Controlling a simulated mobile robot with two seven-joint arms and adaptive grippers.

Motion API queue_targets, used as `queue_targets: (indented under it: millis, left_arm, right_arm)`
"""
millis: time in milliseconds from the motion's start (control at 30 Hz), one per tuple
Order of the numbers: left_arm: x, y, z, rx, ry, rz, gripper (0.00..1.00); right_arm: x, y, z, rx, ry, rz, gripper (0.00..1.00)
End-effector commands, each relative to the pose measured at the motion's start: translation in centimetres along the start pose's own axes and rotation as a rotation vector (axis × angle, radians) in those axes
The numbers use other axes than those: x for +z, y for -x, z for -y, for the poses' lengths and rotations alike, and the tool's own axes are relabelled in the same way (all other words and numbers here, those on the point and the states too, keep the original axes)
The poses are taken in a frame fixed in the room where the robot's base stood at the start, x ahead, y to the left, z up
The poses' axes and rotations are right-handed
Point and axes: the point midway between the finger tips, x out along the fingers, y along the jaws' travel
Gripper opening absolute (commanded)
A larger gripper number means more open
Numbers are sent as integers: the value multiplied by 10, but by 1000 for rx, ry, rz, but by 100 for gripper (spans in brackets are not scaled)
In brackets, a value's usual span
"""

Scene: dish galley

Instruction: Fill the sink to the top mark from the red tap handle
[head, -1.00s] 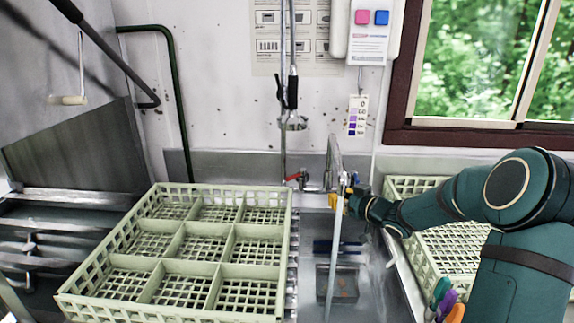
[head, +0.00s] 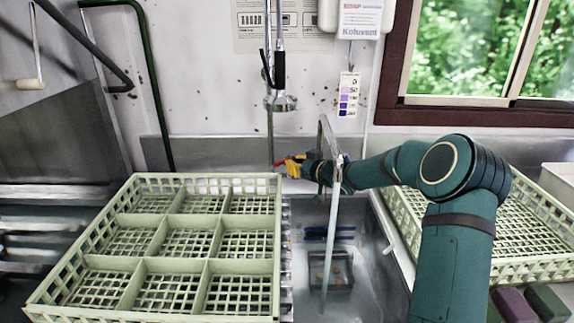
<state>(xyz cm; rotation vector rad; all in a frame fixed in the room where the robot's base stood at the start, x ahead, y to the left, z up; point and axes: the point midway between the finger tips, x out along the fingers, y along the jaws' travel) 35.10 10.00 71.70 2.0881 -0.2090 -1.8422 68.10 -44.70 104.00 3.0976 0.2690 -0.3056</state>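The red tap handle (head: 280,162) sticks out to the left at the foot of the tap, at the back of the sink. My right gripper (head: 291,167), with yellow fingertips, is right at the handle, behind the spout. I cannot tell whether it touches the handle or how far its fingers are apart. The arched metal spout (head: 325,128) stands over the sink (head: 372,262). A pale, straight streak (head: 331,235) runs from the spout end down into the sink and looks like water. A drain basket (head: 342,284) shows at the bottom. The top mark cannot be made out. My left gripper is out of view.
A pale green divided dish rack (head: 207,262) stands left of the sink. Another rack (head: 513,217) stands to the right, partly behind my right arm. A spray head (head: 281,103) hangs above the tap. A purple test chart (head: 348,95) hangs on the wall.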

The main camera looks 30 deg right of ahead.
Motion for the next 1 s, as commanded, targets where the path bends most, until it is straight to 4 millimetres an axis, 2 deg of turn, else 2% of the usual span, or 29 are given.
queue_targets:
  millis: [100, 300, 767, 1000]
  left_arm:
    - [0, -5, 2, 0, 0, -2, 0]
    - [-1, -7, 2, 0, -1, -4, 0]
    - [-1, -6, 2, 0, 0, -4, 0]
    - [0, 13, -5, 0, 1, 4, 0]
  right_arm:
    - [1, -19, 1, -2, -1, -2, 0]
    - [0, -34, 0, -1, 0, -1, 0]
    - [-1, -37, 0, -1, -1, 0, 0]
    - [-4, -47, 2, -2, -2, 1, 0]
